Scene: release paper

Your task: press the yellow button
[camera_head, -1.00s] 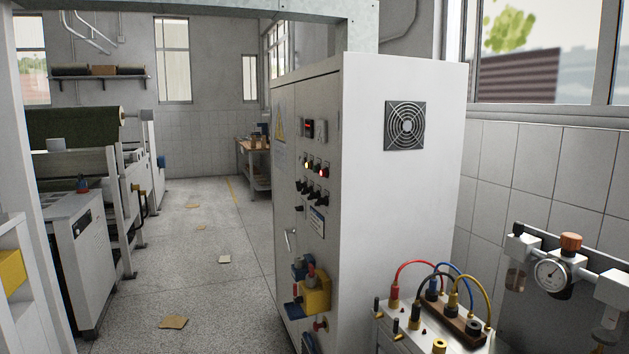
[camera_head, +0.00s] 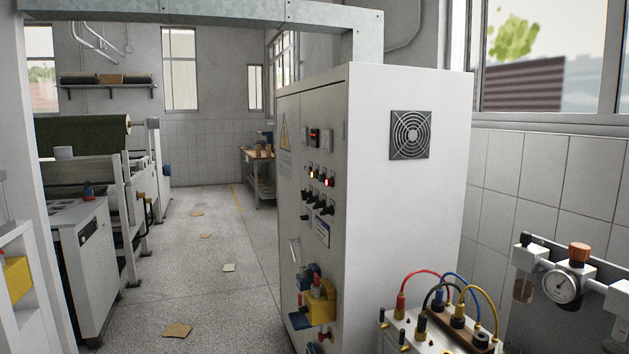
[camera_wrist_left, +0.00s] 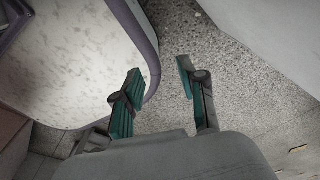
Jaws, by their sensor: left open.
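A tall white control cabinet (camera_head: 408,210) stands right of centre in the head view. Its left-facing front carries a red display, a row of small lit buttons (camera_head: 320,175) and dark switches (camera_head: 322,205) below them. A yellow box (camera_head: 319,302) with a reddish knob on top sticks out low on that front. I cannot make out for certain which small button is yellow. My left gripper (camera_wrist_left: 159,66) is open and empty in the left wrist view, above a speckled floor and beside a pale rounded surface. Neither gripper shows in the head view.
Bench equipment with coloured cables (camera_head: 440,310) stands at the cabinet's lower right, near a pressure gauge (camera_head: 561,286). White machines (camera_head: 85,260) line the left side. The floor aisle (camera_head: 215,240) between is open, with several scattered paper scraps.

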